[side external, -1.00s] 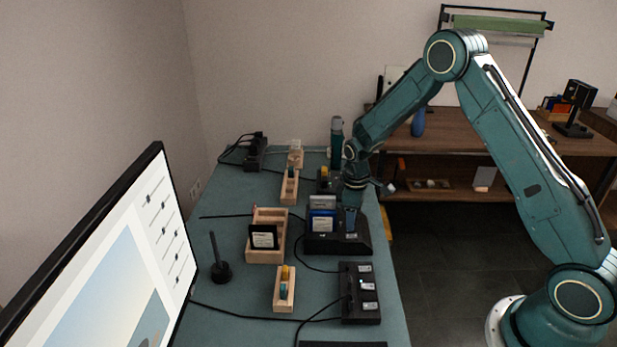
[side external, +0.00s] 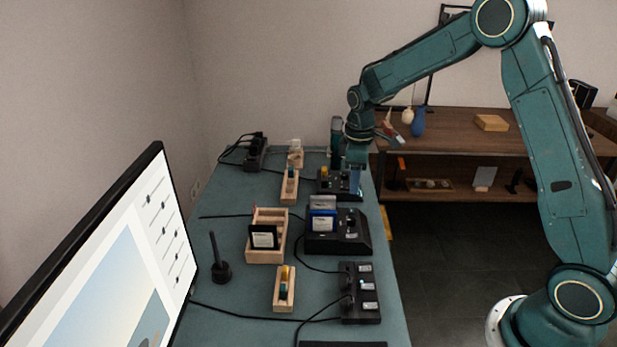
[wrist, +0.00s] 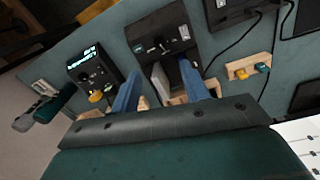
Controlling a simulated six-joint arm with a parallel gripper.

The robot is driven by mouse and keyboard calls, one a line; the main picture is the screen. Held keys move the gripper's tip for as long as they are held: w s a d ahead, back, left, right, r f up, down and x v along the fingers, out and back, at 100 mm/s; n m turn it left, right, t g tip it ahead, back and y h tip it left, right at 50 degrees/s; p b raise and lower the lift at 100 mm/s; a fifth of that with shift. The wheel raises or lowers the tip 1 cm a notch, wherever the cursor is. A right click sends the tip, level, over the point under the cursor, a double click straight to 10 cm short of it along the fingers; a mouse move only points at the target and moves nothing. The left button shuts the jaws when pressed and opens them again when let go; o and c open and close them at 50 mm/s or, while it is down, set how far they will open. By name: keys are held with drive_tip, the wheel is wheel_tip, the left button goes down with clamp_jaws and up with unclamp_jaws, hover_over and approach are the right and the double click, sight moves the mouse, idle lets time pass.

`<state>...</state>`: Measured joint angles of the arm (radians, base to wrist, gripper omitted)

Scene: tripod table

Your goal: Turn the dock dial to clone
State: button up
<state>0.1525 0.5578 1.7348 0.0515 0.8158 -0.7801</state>
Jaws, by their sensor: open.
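The black dock (side external: 323,243) stands near the right side of the teal table, with a blue drive (side external: 321,222) and a grey drive (side external: 323,201) upright in it. Its small dial (side external: 351,222) is on the right part of the top. In the wrist view the dock (wrist: 155,22) is just beyond the fingertips, with its dial (wrist: 184,32) in view. The dial's setting is too small to read. The fingers also show in the wrist view (wrist: 159,68).
A black box with a lit green display (wrist: 88,57) stands behind the dock. Wooden holders (side external: 252,249) stand to the left, and a black switch strip (side external: 347,308) is in front. A monitor (side external: 120,270) fills the left foreground. Cables cross the table.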

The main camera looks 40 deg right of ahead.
drive_tip(key=s+a+r+m+t, duration=0.1)
drive_tip(key=s+a+r, duration=0.1)
drive_tip(key=s+r, duration=0.4)
drive_tip(key=s+a+r+m+t, duration=0.1)
drive_tip(key=s+a+r+m, duration=0.1)
drive_tip(key=s+r, duration=0.5)
drive_tip(key=shift+a+r+t, duration=0.3)
drive_tip(key=shift+a+r, duration=0.25)
drive_tip(key=shift+r, duration=0.7)
drive_tip(key=shift+s, duration=0.1)
drive_tip(key=s+a+r+m+t, duration=0.1)
drive_tip(key=s+m, duration=0.1)
drive_tip(key=s, duration=0.6)
drive_tip(key=s+a+m+t, duration=0.1)
drive_tip(key=s+a, duration=0.1)
drive_tip(key=s, duration=0.6)
drive_tip(key=shift+r+m+t, duration=0.3)
drive_tip(key=shift+r+m, duration=0.1)
